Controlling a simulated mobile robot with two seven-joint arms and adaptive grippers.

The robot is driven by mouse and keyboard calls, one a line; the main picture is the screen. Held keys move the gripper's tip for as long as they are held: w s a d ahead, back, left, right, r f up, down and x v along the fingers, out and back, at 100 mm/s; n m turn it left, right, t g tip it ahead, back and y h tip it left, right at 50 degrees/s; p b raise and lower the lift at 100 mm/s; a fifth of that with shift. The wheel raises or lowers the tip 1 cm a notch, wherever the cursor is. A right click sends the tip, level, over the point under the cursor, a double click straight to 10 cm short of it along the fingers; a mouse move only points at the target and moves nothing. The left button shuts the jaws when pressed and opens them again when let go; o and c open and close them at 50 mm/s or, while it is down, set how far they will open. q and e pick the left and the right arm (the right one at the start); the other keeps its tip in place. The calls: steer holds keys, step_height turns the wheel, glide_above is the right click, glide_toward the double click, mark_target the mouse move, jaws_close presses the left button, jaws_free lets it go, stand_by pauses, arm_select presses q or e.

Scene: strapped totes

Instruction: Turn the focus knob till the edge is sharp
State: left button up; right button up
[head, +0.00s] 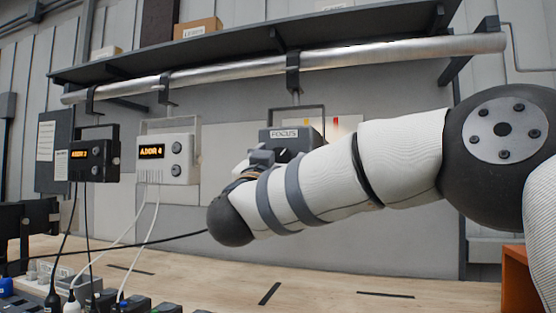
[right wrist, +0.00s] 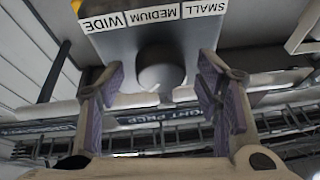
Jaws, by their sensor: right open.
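A dark box labelled FOCUS (head: 290,134) hangs under the shelf in the middle of the head view, partly behind my right arm. My right gripper (head: 262,158) is at its front and shows only in part there. In the right wrist view a round grey knob (right wrist: 160,72) sits on a grey box face with labels WIDE, MEDIUM and SMALL (right wrist: 160,18), seen upside down. The open fingers of my right gripper (right wrist: 162,80) stand on both sides of the knob, seemingly with gaps. Whether this face belongs to the FOCUS box cannot be told. My left gripper is not in view.
A white box reading ADDR 4 (head: 168,158) and a dark box with an orange display (head: 93,155) hang to the left, with cables down to the bench. A metal rail (head: 400,50) runs above. The wooden bench top (head: 220,280) is mostly clear in the middle.

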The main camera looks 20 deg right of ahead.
steer(key=c, duration=1.1)
steer(key=m+g+h, duration=0.1)
steer(key=m, duration=0.2)
steer(key=m+h, duration=0.1)
steer(key=m, duration=0.2)
steer(key=shift+a+g+h, duration=0.1)
steer(key=shift+g+h, duration=0.2)
steer(key=shift+g, duration=0.1)
steer(key=shift+c, duration=0.2)
steer(key=o, duration=1.1)
steer(key=shift+o, duration=0.2)
steer(key=v, duration=1.2)
